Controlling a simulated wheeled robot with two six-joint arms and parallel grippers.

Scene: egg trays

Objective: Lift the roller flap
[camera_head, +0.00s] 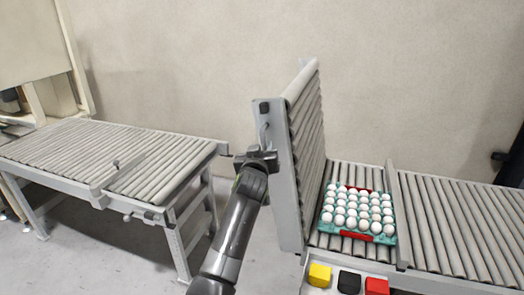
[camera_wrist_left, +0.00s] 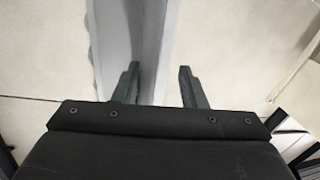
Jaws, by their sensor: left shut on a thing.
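The roller flap (camera_head: 284,165) stands upright, a grey frame with rollers on its right side, at the left end of the right conveyor. A small handle (camera_head: 263,132) shows on its left face. My left gripper (camera_head: 262,156) is at that face, shut on the flap; whether it grips the handle or the frame edge is hard to tell. In the left wrist view my left gripper's fingers (camera_wrist_left: 158,78) stand on either side of part of the grey flap (camera_wrist_left: 150,45). My right gripper does not show.
A teal egg tray (camera_head: 385,239) with white eggs sits on the right conveyor (camera_head: 455,225), right of the flap. Yellow (camera_head: 319,275), black (camera_head: 349,281) and red (camera_head: 376,286) buttons are in front. Another roller conveyor (camera_head: 90,155) stands left, across a floor gap.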

